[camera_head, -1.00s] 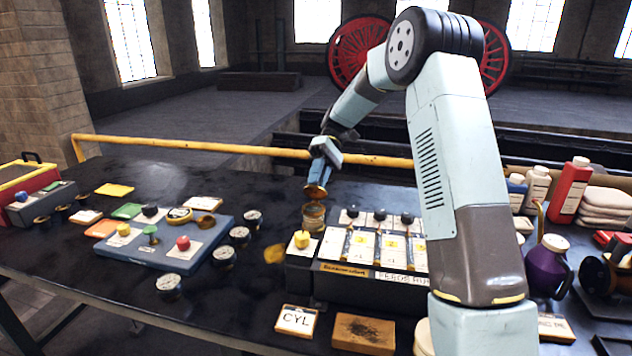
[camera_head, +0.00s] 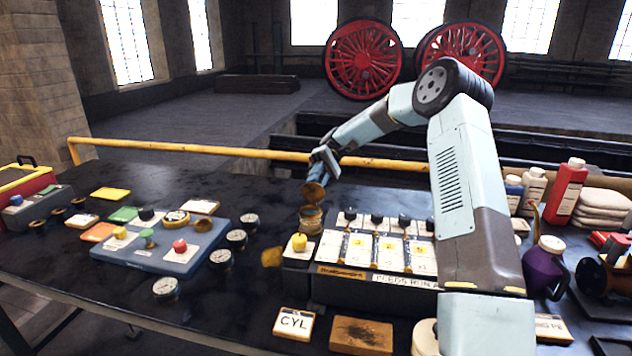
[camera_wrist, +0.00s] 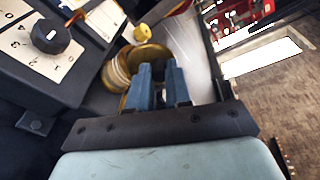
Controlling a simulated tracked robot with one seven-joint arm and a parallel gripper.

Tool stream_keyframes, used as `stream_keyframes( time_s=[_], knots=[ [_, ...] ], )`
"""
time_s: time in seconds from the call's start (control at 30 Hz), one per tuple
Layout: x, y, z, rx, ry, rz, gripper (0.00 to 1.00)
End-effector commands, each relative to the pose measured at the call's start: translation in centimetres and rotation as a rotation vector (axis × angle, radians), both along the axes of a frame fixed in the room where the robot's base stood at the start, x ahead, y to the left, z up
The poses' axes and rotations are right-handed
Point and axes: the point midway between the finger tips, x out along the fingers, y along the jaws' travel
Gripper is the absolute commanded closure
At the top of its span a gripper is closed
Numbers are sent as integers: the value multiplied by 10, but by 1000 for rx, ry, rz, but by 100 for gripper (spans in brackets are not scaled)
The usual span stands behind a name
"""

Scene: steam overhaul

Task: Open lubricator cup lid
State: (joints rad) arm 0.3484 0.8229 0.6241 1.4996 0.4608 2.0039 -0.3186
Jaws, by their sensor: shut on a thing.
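The lubricator cup (camera_head: 311,219) is a small brass pot at the back left end of the lubricator box on the black bench. Its round brass lid (camera_head: 314,194) is tilted up above the cup's rim. My gripper (camera_head: 320,178) comes down from behind and above, its blue fingers at the lid. In the wrist view the ribbed brass cup (camera_wrist: 116,76) is left of the fingers, and the lid (camera_wrist: 150,54) lies at the tips of my gripper (camera_wrist: 161,72). The fingers are shut on the lid; their exact contact is partly hidden.
The lubricator box (camera_head: 345,288) with black knobs and a yellow knob (camera_head: 299,242) is just in front. A blue board (camera_head: 175,262) with coloured knobs and several gauges is to the left. A yellow rail (camera_head: 200,150) runs behind the bench. Bottles (camera_head: 567,190) stand at right.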

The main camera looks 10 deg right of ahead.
Motion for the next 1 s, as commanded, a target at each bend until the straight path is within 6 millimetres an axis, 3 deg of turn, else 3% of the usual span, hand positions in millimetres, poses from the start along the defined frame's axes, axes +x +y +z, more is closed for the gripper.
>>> stream_keyframes(
  time_s=[0.37,0.4,0.63,1.0],
  knots=[
    [0,-1,-3,-5,4,0,100],
    [0,-1,-3,-5,4,0,79],
    [0,0,-2,-3,3,1,57],
    [2,1,-1,-1,4,6,56]
  ],
)
